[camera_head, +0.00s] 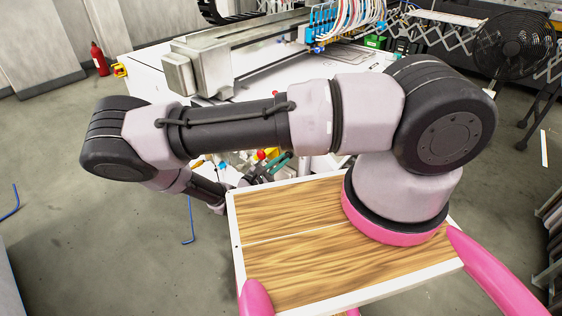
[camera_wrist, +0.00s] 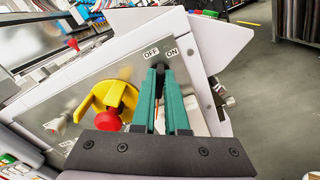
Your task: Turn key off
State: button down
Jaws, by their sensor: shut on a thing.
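In the wrist view, my gripper (camera_wrist: 160,72) has two green fingers reaching up to a grey metal control panel (camera_wrist: 125,72). The fingertips are close together just below the OFF label (camera_wrist: 151,54) and the ON label (camera_wrist: 172,53). They are shut on the key, which is mostly hidden between them, so its angle cannot be told. In the head view, my gripper (camera_head: 272,166) shows small beyond my forearm, at the machine's near side, and the key cannot be made out there.
A red emergency stop button (camera_wrist: 109,120) with a yellow guard (camera_wrist: 113,94) sits left of my fingers on the panel. A silver knob (camera_wrist: 58,124) is farther left. The white machine (camera_head: 150,85) stands ahead. Grey floor (camera_head: 85,225) is open on the left.

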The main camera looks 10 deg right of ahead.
jog(key=shift+w+a+r+n, duration=0.1)
jog(key=shift+n, duration=2.9)
jog(key=c, duration=0.9)
grip_release()
jog(key=shift+c, duration=0.2)
jog(key=v, duration=1)
jog(key=shift+s+a, duration=0.2)
jog(key=shift+a, duration=0.1)
